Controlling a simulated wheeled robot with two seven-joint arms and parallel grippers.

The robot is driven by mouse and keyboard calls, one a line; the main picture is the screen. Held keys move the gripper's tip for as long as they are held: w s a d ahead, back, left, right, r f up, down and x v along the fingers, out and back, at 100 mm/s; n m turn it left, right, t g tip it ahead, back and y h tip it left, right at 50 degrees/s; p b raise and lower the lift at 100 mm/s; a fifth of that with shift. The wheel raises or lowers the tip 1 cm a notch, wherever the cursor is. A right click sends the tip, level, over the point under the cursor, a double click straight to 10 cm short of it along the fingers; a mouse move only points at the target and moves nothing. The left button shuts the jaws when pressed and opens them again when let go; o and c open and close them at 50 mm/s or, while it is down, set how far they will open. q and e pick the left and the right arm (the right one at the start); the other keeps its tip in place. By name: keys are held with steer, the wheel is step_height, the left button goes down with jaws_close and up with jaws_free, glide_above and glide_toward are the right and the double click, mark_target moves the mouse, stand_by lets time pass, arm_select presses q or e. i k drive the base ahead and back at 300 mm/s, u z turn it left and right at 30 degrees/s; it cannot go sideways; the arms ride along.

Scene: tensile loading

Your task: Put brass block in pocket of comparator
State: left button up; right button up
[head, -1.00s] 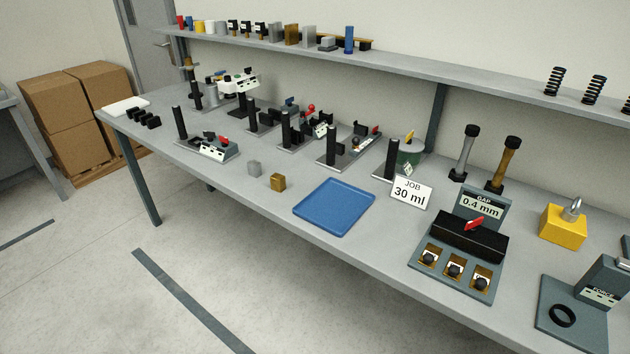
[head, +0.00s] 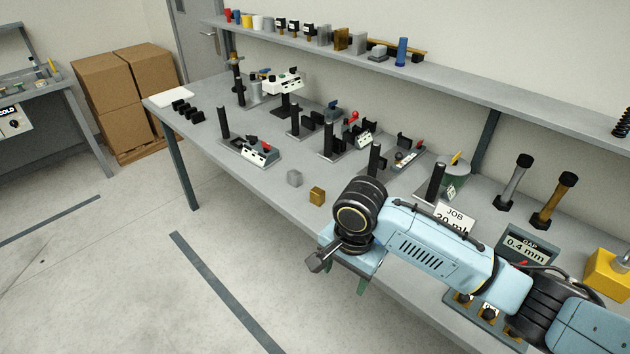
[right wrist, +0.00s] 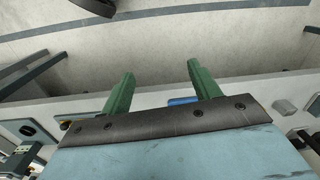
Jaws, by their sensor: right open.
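The brass block (head: 317,196), a small gold-brown cube, sits on the bench near its front edge in the head view. My right gripper (head: 347,277) is at the bench's front edge, to the right of and nearer than the block. Its green fingers show apart and empty in the right wrist view (right wrist: 162,82). A fixture with a "GAP 0.4 mm" display (head: 526,247) stands at right, its lower part with brass-coloured recesses mostly behind my right arm. I cannot tell whether it is the comparator. My left gripper is not in view.
A grey cube (head: 294,178) sits left of the brass block. Several fixtures with black posts (head: 375,160) stand behind. A shelf (head: 440,82) runs above the bench.

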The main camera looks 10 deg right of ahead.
mark_target(239, 144)
steer(key=i, duration=1.25)
